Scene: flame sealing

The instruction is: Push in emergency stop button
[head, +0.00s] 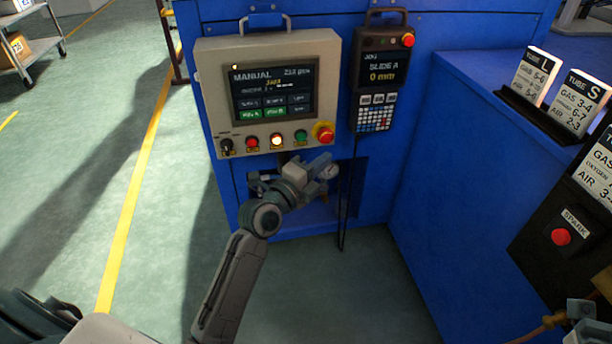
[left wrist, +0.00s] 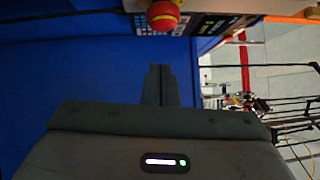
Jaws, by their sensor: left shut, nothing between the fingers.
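The emergency stop button (head: 323,132) is a red mushroom head on a yellow ring, at the lower right corner of the beige control panel (head: 215,95). In the left wrist view the red button (left wrist: 163,14) shows at the top edge, beyond the fingers. My left gripper (head: 328,169) is shut and empty, just below the button and apart from it. In the left wrist view its closed fingers (left wrist: 160,82) point up the picture toward the panel's underside, with a blue surface behind.
A dark handheld pendant (head: 383,72) with its own red button (head: 408,40) hangs right of the panel. Its cable (head: 345,205) hangs close to my left gripper. Smaller panel buttons (head: 277,139) sit left of the stop. A spark button (head: 561,237) is at right.

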